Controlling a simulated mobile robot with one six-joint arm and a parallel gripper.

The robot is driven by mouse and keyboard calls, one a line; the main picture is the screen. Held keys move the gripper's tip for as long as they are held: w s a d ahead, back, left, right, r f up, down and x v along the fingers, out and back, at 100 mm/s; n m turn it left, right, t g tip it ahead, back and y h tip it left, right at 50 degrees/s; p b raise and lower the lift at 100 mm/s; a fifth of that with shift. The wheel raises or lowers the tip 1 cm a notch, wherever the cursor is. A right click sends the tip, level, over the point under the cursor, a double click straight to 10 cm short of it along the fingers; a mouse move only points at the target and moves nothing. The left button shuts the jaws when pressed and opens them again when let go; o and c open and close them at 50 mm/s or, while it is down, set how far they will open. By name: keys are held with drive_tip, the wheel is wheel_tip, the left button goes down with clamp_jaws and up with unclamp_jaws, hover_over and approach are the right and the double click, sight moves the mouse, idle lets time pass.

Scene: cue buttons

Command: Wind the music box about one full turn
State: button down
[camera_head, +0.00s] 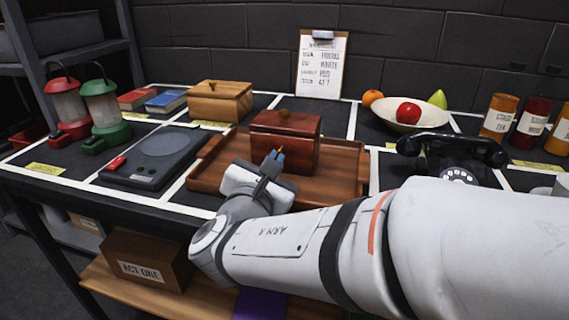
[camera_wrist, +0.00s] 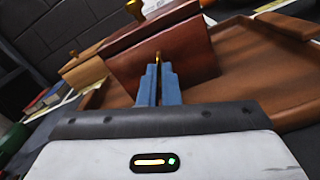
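The music box appears to be the reddish-brown wooden box (camera_head: 285,138) on a wooden tray (camera_head: 345,190), with a brass knob (camera_head: 285,113) on its lid. It also shows in the wrist view (camera_wrist: 180,60). A small brass key (camera_wrist: 158,58) stands out from its front face. My gripper (camera_head: 273,157) is in front of that face, its blue fingers close together. In the wrist view the fingertips (camera_wrist: 159,72) sit on either side of the key and look shut on it. The fingers hide most of the key, so its angle is unclear.
A lighter wooden box (camera_head: 220,101) stands behind left and a dark scale (camera_head: 152,158) lies left. Two lanterns (camera_head: 100,112) are farther left. A black telephone (camera_head: 452,155) and a fruit bowl (camera_head: 408,115) are to the right. A clipboard (camera_head: 321,65) stands behind.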

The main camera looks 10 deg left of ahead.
drive_tip(key=shift+f+m+b, duration=0.15)
drive_tip(key=shift+m+b, duration=0.4)
drive_tip(key=shift+m, duration=0.35)
drive_tip(key=c, duration=1.6)
unclamp_jaws()
drive_tip(key=shift+c, duration=0.2)
drive_tip(key=shift+s, duration=0.1)
drive_tip(key=s, duration=0.2)
drive_tip(key=s+p, duration=0.1)
drive_tip(key=s, duration=0.3)
drive_tip(key=shift+s+a+r+p, duration=0.2)
drive_tip(key=shift+a+p, duration=0.15)
drive_tip(key=shift+p, duration=0.05)
drive_tip(key=shift+s+f, duration=0.1)
drive_tip(key=shift+s, duration=0.5)
